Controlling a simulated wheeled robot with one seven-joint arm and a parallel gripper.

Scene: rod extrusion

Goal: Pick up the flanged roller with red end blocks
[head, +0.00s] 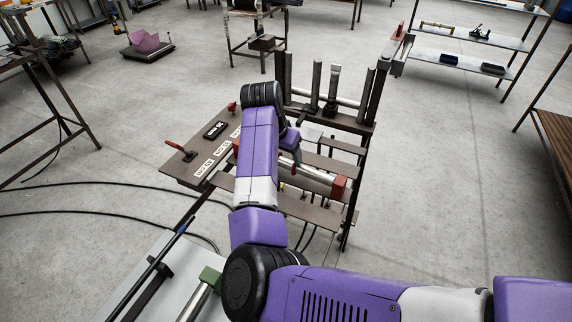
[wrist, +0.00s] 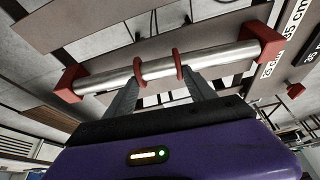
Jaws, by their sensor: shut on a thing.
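The flanged roller is a shiny silver rod with a red block at each end. In the wrist view the roller (wrist: 217,57) runs across the picture, slightly tilted, with end blocks at left (wrist: 69,84) and right (wrist: 262,41). Two thin red flanges sit near its middle. My gripper (wrist: 160,80) is shut on it, one finger at each flange. In the head view the roller (head: 315,173) is partly hidden behind my purple arm, with its right red block in sight. I cannot tell whether it touches the brown plates below.
A brown plate with length labels (head: 181,169) lies left of my arm. Upright posts (head: 316,84) rise behind the roller on a dark frame. A metal shelf rack (head: 466,65) stands at the back right. Open floor lies right of the frame.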

